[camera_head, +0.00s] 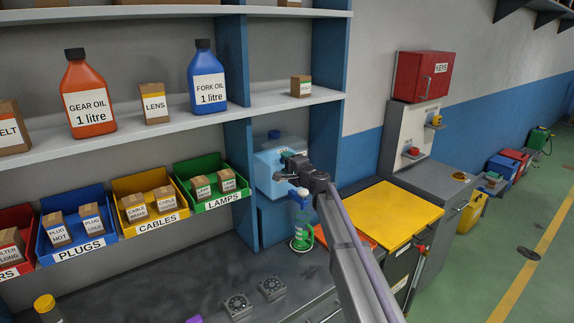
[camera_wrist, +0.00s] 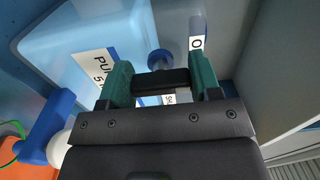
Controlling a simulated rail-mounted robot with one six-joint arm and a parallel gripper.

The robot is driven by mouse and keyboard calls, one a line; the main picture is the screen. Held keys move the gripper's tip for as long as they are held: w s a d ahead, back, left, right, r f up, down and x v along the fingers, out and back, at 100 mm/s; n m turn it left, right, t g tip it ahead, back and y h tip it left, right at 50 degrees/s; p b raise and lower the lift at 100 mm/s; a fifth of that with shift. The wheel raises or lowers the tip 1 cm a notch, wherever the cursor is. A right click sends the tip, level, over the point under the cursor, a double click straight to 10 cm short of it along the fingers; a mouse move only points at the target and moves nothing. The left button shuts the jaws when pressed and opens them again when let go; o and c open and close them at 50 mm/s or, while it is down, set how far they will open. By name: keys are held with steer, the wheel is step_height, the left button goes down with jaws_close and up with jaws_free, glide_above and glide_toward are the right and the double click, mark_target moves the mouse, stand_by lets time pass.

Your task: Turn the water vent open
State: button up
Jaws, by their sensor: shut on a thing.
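The light blue water container (camera_head: 268,165) stands in the shelf bay. In the wrist view the container (camera_wrist: 75,45) fills the upper left, with a partly hidden label. My gripper (camera_head: 290,160) is at the container's upper part. In the wrist view the green fingers of my gripper (camera_wrist: 161,82) are shut on a dark bar, which appears to be the vent (camera_wrist: 160,80). A round blue knob (camera_wrist: 160,60) shows just beyond it. A label starting with "O" (camera_wrist: 196,43) is beyond the right finger. A label reading "SH" (camera_wrist: 169,98) is partly hidden below the bar.
A blue tap (camera_wrist: 45,125) with a white ball is at lower left in the wrist view. Shelf uprights (camera_head: 326,140) flank the bay closely. The lamps bin (camera_head: 210,180) is to the left, and a yellow-topped cabinet (camera_head: 395,215) to the right.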

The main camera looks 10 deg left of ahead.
steer(key=o, duration=0.9)
steer(key=v, duration=1)
steer(key=shift+s+d, duration=0.25)
steer(key=shift+s, duration=0.1)
